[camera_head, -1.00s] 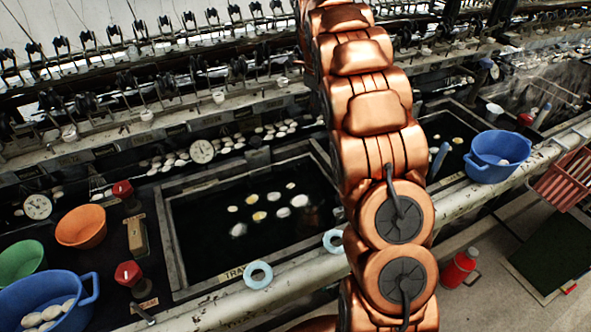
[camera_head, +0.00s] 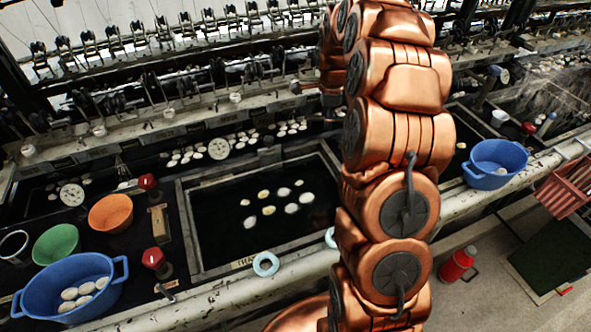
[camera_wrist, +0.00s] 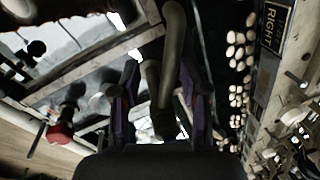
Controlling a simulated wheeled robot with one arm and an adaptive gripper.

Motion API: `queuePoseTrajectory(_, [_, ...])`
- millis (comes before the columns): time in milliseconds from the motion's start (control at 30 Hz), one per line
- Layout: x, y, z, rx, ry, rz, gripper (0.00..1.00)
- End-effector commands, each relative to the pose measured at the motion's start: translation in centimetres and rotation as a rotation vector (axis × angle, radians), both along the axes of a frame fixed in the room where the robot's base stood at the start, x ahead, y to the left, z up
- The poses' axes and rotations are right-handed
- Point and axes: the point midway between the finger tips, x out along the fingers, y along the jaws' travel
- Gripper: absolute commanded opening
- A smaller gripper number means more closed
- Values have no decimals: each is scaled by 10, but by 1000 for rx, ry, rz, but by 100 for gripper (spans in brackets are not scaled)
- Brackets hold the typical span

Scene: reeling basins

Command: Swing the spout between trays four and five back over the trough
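In the wrist view a dull olive-grey pipe, likely the spout (camera_wrist: 172,45), comes down from the top edge between the two dark fingers of my gripper (camera_wrist: 160,78). A second bent length of pipe shows just left of it. The fingers stand apart with gaps beside the pipe, so my gripper looks open around it; contact is not clear. In the head view my copper arm hides the gripper and the spout. A dark water tray (camera_head: 238,262) with several pale cocoons lies left of my arm; its label number is unreadable.
Red valve knobs (camera_head: 153,257) stand left of the tray. Blue (camera_head: 62,272), green (camera_head: 56,244) and orange (camera_head: 110,213) basins sit farther left. Another blue basin (camera_head: 497,155) stands at right. The reeling machinery runs behind. A red canister (camera_head: 457,264) stands on the floor.

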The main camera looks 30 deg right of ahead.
Motion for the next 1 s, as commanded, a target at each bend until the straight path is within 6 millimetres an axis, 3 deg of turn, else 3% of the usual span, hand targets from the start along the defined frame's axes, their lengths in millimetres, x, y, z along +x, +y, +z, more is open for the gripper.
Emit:
queuePoseTrajectory(333, [-16,-5,5,4,1,146,43])
queuePoseTrajectory(1000, [-21,14,5,-2,-5,370,43])
